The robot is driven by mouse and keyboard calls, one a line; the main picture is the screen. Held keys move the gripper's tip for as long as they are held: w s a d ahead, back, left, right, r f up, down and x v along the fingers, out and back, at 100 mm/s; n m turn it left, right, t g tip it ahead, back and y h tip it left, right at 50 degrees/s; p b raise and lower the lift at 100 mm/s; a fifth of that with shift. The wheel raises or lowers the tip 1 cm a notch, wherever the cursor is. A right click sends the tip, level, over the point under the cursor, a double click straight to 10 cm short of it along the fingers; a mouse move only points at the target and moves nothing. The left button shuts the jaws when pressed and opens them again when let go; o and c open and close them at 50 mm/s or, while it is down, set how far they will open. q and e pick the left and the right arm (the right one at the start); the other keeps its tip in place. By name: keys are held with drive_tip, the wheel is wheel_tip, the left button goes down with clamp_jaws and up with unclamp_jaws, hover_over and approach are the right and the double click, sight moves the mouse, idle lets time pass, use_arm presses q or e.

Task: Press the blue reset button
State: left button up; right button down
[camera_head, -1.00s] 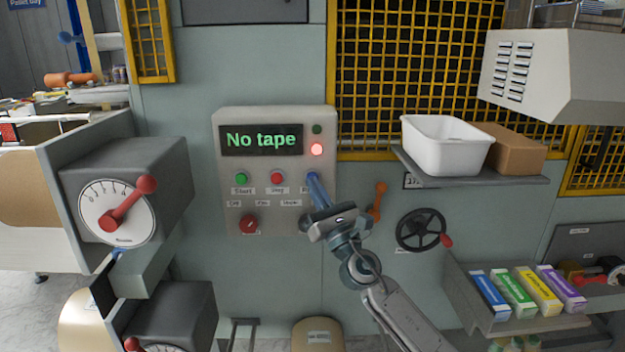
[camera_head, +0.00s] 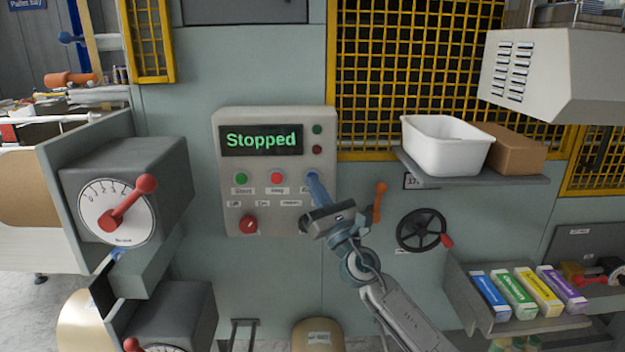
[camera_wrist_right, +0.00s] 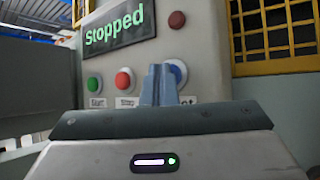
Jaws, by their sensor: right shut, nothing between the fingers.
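The blue reset button (camera_wrist_right: 179,72) is on the grey control panel (camera_head: 227,190), at the right end of the button row. In the right wrist view it shows partly behind my fingers. My right gripper (camera_head: 316,188) is shut and empty, its fingertips at the blue button; it also shows in the wrist view (camera_wrist_right: 159,82). I cannot tell whether the tips touch the button. The panel display (camera_head: 261,140) reads "Stopped" in green. My left gripper is not in view.
A green button (camera_head: 241,178) and a red button (camera_head: 277,177) sit left of the blue one. A red knob (camera_head: 249,224) is below. An orange lever (camera_head: 379,200), a black handwheel (camera_head: 421,230) and a shelf with a white bin (camera_head: 445,145) lie to the right.

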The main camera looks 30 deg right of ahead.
drive_tip(key=shift+s, duration=0.1)
drive_tip(key=shift+s+a, duration=0.45)
drive_tip(key=shift+s, duration=0.15)
drive_tip(key=s+a, duration=0.1)
drive_tip(key=s+p, duration=0.1)
drive_tip(key=s+a+p, duration=0.1)
drive_tip(key=s, duration=0.1)
drive_tip(key=shift+s+a, duration=0.1)
drive_tip(key=shift+a, duration=0.2)
drive_tip(key=shift+f, duration=0.15)
idle(0.6)
